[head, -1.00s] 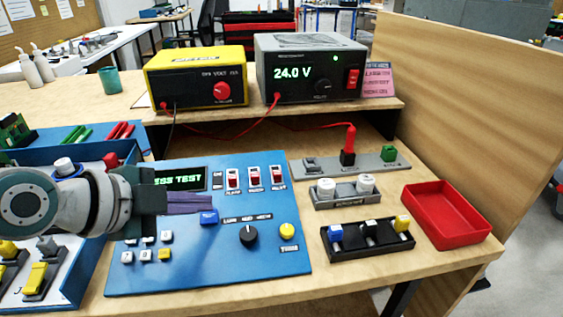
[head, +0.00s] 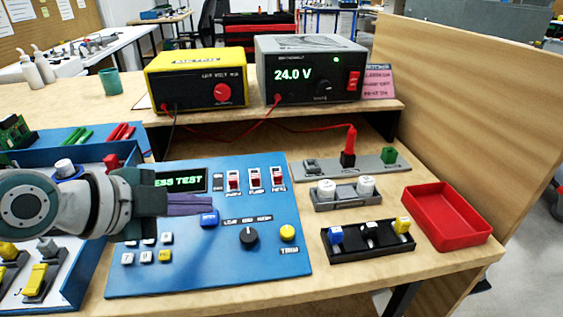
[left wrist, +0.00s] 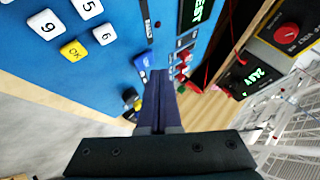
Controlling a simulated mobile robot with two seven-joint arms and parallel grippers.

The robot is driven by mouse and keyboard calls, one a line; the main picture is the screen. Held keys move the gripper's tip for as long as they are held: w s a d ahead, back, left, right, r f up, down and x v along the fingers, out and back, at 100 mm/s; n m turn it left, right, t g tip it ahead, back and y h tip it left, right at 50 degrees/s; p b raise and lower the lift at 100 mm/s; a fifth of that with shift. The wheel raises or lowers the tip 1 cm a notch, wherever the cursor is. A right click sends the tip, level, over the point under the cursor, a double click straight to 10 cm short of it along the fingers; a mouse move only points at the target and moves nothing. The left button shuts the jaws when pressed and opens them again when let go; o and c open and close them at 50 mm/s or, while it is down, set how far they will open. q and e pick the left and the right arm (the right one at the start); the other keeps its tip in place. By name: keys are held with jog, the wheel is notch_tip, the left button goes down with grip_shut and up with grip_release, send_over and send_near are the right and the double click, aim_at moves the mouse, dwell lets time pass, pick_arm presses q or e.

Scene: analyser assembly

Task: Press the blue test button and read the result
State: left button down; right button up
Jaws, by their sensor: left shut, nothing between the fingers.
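The blue test button (head: 209,217) sits near the middle of the blue panel (head: 205,270). It also shows in the left wrist view (left wrist: 141,62). The panel's display (head: 180,181) shows green text ending in "ESS TEST"; its left part is hidden by my gripper. My left gripper (head: 212,204) comes in from the left, shut and empty, with its purple fingertips beside or just above the button. I cannot tell whether they touch it. In the left wrist view the closed fingers (left wrist: 160,78) point past the button. My right gripper is not in view.
The panel also holds a black knob (head: 249,237), a yellow button (head: 288,232), red-white switches (head: 254,178) and a keypad (head: 147,256). A power supply (head: 310,70) reading 24.0 V and a yellow meter (head: 196,80) stand behind. A red tray (head: 447,215) is at right.

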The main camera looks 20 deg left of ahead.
pick_arm(q)
jog(key=shift+f, duration=0.1)
dwell(0.7)
jog(key=shift+a+f+b, duration=0.1)
jog(key=shift+f+b, duration=0.25)
jog(key=shift+b, duration=0.05)
jog(key=shift+w+f+b, duration=0.1)
jog(key=shift+f+b, duration=0.25)
dwell(0.6)
jog(key=shift+r, duration=0.1)
jog(key=shift+r+p, duration=0.7)
jog(key=shift+p, duration=0.2)
jog(key=r+p, duration=0.1)
jog(key=p, duration=0.1)
jog(key=r+p, duration=0.1)
jog(key=r, duration=0.1)
jog(key=s+r+p, duration=0.1)
jog(key=p, duration=0.1)
jog(key=shift+d+r+p, duration=0.3)
jog(key=shift+d+r, duration=0.05)
jog(key=shift+r, duration=0.05)
